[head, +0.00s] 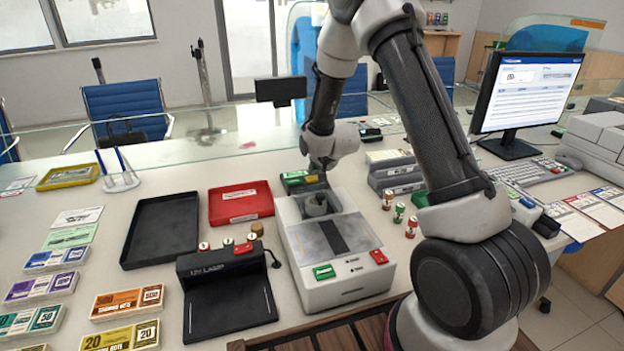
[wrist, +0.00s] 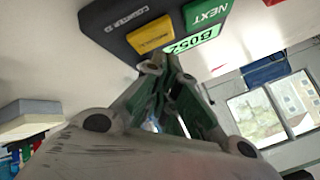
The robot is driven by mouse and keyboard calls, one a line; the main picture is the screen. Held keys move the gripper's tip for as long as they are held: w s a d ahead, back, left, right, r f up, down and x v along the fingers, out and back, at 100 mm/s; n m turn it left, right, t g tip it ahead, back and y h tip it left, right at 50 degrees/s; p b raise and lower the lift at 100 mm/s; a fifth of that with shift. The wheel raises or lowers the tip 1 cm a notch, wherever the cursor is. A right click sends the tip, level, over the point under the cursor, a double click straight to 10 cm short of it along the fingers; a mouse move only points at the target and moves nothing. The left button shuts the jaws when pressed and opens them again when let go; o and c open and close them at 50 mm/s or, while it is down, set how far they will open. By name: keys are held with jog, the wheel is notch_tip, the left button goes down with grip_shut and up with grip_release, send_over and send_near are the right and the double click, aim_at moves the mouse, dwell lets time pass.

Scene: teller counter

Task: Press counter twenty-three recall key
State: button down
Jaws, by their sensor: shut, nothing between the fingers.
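The counter call unit is a dark box (wrist: 125,22) in the wrist view. It bears a green key marked NEXT (wrist: 206,12), a yellow key (wrist: 151,35) with small lettering that I cannot read surely, and a green display reading B052 (wrist: 192,40). A small white label on its side is too blurred to read surely. In the head view, a dark unit with green on top (head: 296,178) stands behind the white machine. My gripper (head: 320,170) is beside it, pointing down. In the wrist view my gripper's closed fingertips (wrist: 162,64) appear close to the yellow key; I cannot tell whether they touch.
A white machine with green and red keys (head: 335,262) stands in front of the unit. A red tray (head: 240,203), black tray (head: 162,230) and black lamp device (head: 228,295) lie left. Small rolls (head: 399,212) and a monitor (head: 525,90) are right. A glass screen stands behind.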

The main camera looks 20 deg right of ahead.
aim_at(315, 177)
dwell(0.7)
jog(key=shift+f, duration=0.4)
jog(key=shift+f, duration=0.45)
dwell(0.4)
jog(key=shift+r, duration=0.85)
jog(key=shift+r, duration=2.5)
